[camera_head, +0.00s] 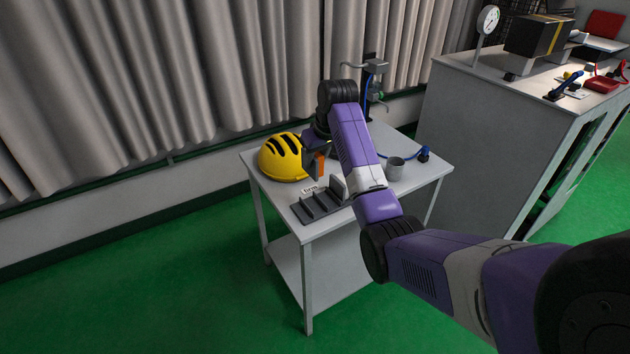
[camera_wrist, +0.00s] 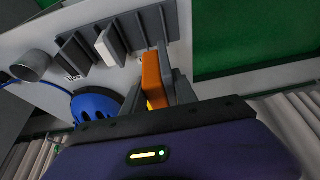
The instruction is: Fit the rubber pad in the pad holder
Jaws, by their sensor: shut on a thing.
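An orange block, likely the rubber pad (camera_head: 320,164), is held in my gripper (camera_head: 314,164) above the table, behind the holder. In the wrist view the orange pad (camera_wrist: 152,80) stands out between the two fingers of my gripper (camera_wrist: 158,92), which is shut on it. The pad holder (camera_head: 323,209) is a dark grey rack with upright dividers at the table's front edge. In the wrist view the holder (camera_wrist: 75,50) shows several dividers, and a pale slab (camera_wrist: 108,44) stands among them. The pad is apart from the holder in the head view.
A yellow helmet (camera_head: 280,160) sits left of my gripper. A grey cup (camera_head: 395,168) and a blue object with a cable (camera_head: 423,153) are on the right. A stand (camera_head: 374,75) rises at the back. My arm hides part of the white table (camera_head: 425,176).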

